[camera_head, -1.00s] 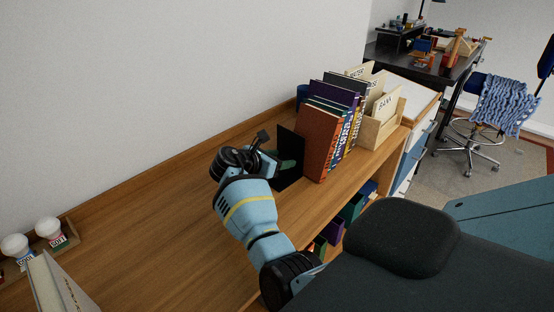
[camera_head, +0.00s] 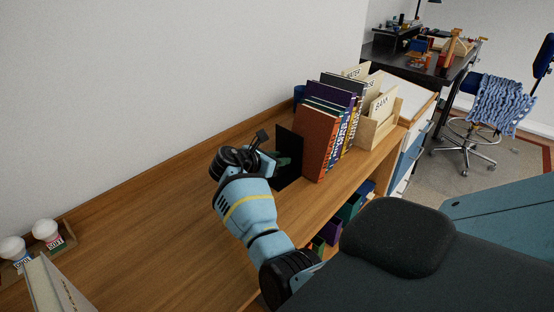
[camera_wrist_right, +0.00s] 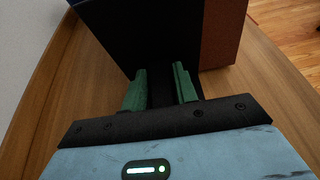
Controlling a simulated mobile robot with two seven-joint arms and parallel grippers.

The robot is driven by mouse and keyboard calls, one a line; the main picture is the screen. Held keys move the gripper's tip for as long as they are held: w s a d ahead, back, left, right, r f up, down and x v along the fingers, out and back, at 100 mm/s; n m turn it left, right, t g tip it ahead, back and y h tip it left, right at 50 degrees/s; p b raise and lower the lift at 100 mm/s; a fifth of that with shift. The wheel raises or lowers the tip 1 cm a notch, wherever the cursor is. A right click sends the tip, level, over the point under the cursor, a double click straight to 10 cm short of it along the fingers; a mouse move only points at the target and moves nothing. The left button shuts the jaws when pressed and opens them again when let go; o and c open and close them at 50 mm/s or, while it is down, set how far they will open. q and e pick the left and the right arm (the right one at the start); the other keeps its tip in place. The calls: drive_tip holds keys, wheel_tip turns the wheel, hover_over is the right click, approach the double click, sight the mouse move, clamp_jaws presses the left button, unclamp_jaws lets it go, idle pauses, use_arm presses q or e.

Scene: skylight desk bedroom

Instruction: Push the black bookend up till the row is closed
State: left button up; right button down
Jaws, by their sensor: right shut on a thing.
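The black bookend (camera_head: 289,155) stands upright on the wooden shelf top at the near end of the book row. The row starts with a reddish-brown book (camera_head: 318,145), with green, purple and other books behind it. My right gripper (camera_head: 278,160) is at the bookend's near side. In the right wrist view its green fingertips (camera_wrist_right: 160,90) are shut on a dark upright part of the bookend (camera_wrist_right: 135,40). The bookend's face is close against the reddish-brown book (camera_wrist_right: 222,35); I cannot tell whether they touch. My left gripper is not in view.
A wooden file box (camera_head: 378,128) with labelled cards stands beyond the books. White-topped jars (camera_head: 45,231) in a small tray are at the far left. The wall (camera_head: 150,90) runs behind the shelf. The shelf top (camera_head: 140,215) left of my arm is largely clear.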

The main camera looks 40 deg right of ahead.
sight(288, 153)
drive_tip(key=shift+d+r, duration=0.1)
drive_tip(key=shift+d, duration=1.05)
drive_tip(key=shift+w+d, duration=0.1)
drive_tip(key=shift+d, duration=0.25)
drive_tip(key=c, duration=1.5)
unclamp_jaws()
drive_tip(key=shift+d, duration=0.15)
drive_tip(key=shift+c, duration=0.2)
drive_tip(key=o, duration=0.5)
drive_tip(key=v, duration=0.8)
drive_tip(key=shift+p, duration=0.3)
